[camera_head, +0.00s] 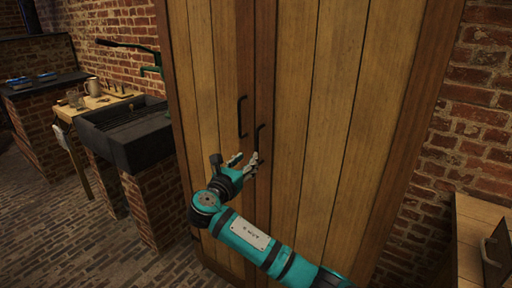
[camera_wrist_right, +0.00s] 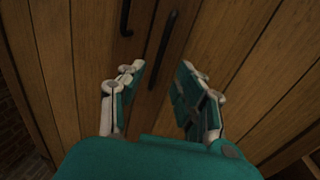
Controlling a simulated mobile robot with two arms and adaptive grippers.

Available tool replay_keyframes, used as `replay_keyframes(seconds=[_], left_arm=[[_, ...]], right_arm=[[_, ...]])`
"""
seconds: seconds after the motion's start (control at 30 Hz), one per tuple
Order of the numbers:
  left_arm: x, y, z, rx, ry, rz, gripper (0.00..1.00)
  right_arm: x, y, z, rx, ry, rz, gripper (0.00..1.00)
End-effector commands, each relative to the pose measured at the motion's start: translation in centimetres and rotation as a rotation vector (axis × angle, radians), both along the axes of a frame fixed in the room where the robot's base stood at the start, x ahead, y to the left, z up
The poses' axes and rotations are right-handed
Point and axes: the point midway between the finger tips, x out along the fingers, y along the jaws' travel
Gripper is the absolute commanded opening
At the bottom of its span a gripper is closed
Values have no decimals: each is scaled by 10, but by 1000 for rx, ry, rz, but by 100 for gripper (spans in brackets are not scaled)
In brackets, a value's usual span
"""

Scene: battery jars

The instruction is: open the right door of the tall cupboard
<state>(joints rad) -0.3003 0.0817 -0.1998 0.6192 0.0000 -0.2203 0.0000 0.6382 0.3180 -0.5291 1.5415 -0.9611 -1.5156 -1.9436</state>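The tall wooden cupboard has a left door (camera_head: 215,70) and a right door (camera_head: 320,110), both shut, meeting at a dark middle seam. The right door's dark bar handle (camera_head: 260,137) is partly hidden behind my right gripper (camera_head: 247,162). In the right wrist view this handle (camera_wrist_right: 163,35) runs down towards the gap between the fingertips (camera_wrist_right: 160,75). The fingers are spread and nothing is gripped; I cannot tell whether they touch the handle. The left door's handle (camera_head: 241,117) hangs just to the left, and also shows in the wrist view (camera_wrist_right: 125,17). My left gripper is not in view.
A dark sink (camera_head: 125,135) on brick supports and a wooden table (camera_head: 90,105) with a mug (camera_head: 93,86) stand left of the cupboard. A wooden surface (camera_head: 478,220) stands at the lower right by the brick wall. Brick floor (camera_head: 75,225) shows free at the lower left.

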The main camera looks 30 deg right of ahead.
Motion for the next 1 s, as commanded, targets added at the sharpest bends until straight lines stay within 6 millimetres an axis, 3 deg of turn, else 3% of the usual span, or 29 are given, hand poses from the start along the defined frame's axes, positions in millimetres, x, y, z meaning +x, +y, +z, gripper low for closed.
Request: replay_keyframes(seconds=[0.2, 0.4, 0.83, 1.0], left_arm=[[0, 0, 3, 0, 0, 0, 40], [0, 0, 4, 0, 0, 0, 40], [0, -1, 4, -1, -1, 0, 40], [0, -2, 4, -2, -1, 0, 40]], right_arm=[[26, -40, 1, -1, 2, -3, 33], [43, -64, 0, 0, 1, -1, 33], [49, -73, -1, 2, 0, 1, 33], [49, -73, -1, 1, 0, 1, 14]])
